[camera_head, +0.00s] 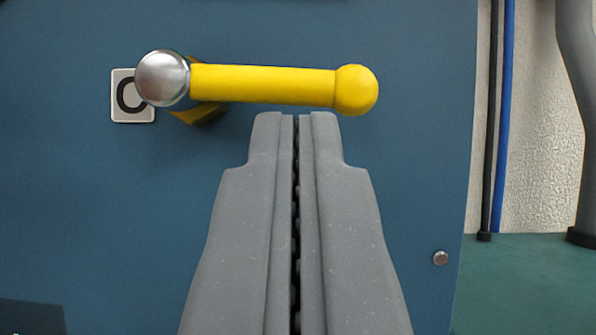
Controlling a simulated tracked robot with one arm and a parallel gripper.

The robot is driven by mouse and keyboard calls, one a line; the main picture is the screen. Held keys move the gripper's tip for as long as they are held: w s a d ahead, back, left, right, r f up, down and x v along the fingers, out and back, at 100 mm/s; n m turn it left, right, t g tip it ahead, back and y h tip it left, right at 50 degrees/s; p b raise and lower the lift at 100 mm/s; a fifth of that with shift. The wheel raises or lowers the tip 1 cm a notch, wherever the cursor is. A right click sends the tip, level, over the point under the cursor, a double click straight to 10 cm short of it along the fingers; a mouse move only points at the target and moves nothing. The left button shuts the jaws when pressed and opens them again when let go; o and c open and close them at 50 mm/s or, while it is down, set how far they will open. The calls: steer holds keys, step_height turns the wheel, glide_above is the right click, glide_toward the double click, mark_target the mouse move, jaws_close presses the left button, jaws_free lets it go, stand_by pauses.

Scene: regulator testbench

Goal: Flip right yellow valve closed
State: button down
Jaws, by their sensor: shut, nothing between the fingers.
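A yellow valve handle (265,84) lies horizontally across the upper part of the blue panel. It runs from a round silver hub (162,78) at its left to a yellow ball end (356,90) at its right. A piece of darker yellow shows behind the handle near the hub. My gripper (296,116) is shut and empty. Its fingertips are just below the handle in the picture, near the ball end. I cannot tell whether they touch it.
A white label with a letter C (122,97) is partly hidden behind the hub.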

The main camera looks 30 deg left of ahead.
steer(key=v, duration=1.1)
steer(key=shift+s, duration=0.3)
steer(key=s+d+r+m+h, duration=0.25)
steer(key=d+r+h, duration=0.3)
steer(key=r, duration=0.35)
steer(key=s+d+r+m+h, duration=0.25)
steer(key=d+r+h, duration=0.3)
steer(key=r, duration=0.45)
steer(key=s+d+r+m+g+h, duration=0.1)
steer(key=s+r+g, duration=0.1)
steer(key=s, duration=0.9)
steer(key=s+d+r+m+g+h, duration=0.1)
steer(key=s+r+g, duration=0.2)
steer(key=s, duration=0.8)
step_height(320, 180, up, 2)
steer(key=shift+r+h, duration=0.2)
steer(key=shift+h, duration=0.1)
steer(key=shift+s, duration=0.1)
